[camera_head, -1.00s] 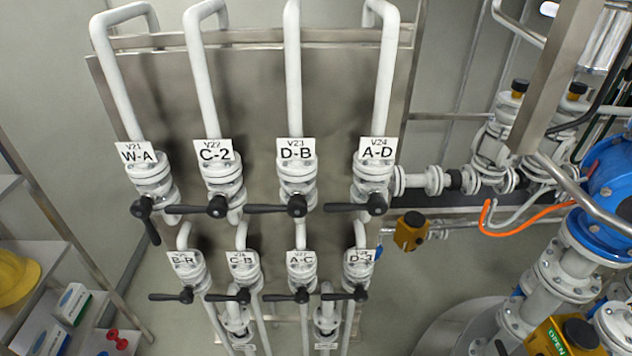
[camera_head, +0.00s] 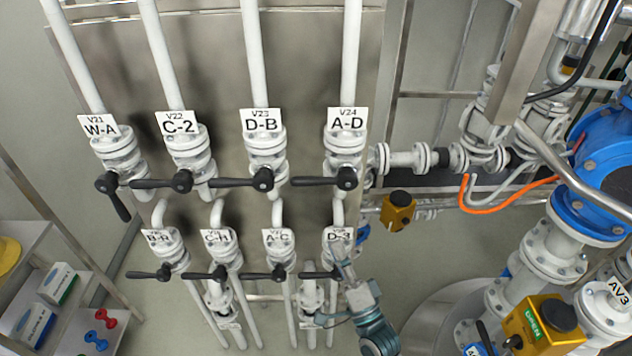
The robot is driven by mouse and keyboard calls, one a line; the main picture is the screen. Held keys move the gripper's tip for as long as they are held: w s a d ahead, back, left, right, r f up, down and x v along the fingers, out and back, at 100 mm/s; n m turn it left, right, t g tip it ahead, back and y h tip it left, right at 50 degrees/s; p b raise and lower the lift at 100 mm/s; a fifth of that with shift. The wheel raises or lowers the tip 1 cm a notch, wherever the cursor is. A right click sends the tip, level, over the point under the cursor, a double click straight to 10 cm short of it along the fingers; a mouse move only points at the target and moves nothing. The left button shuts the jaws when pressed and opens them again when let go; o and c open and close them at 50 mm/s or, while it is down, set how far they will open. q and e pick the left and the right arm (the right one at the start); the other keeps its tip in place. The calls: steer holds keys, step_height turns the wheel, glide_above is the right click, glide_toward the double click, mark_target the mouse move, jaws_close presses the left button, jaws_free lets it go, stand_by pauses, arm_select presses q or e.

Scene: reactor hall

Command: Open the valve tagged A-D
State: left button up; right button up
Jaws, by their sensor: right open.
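The A-D valve (camera_head: 345,143) is a white flanged valve with a tag reading V24 A-D (camera_head: 346,121), at the right end of the upper row. Its black lever (camera_head: 322,181) lies level across the pipe and points left from its pivot. My right gripper (camera_head: 333,284) is below this valve, near the D-3 valve in the lower row. It is open, with nothing seen between its fingers, and it is apart from the A-D lever. In the picture it overlaps part of the D-3 valve; I cannot tell if they touch. My left gripper is out of view.
The D-3 tag (camera_head: 339,236) sits just below. A yellow actuator box (camera_head: 398,212) and an orange cable (camera_head: 500,207) are to the right.

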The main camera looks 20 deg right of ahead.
mark_target(310, 184)
steer(key=p+x, duration=0.4)
steer(key=x, duration=1.2)
steer(key=shift+w+d, duration=0.15)
steer(key=shift+w, duration=0.05)
steer(key=shift+w+a+r, duration=0.3)
steer(key=shift+w, duration=0.1)
steer(key=shift+d, duration=0.1)
jaws_close()
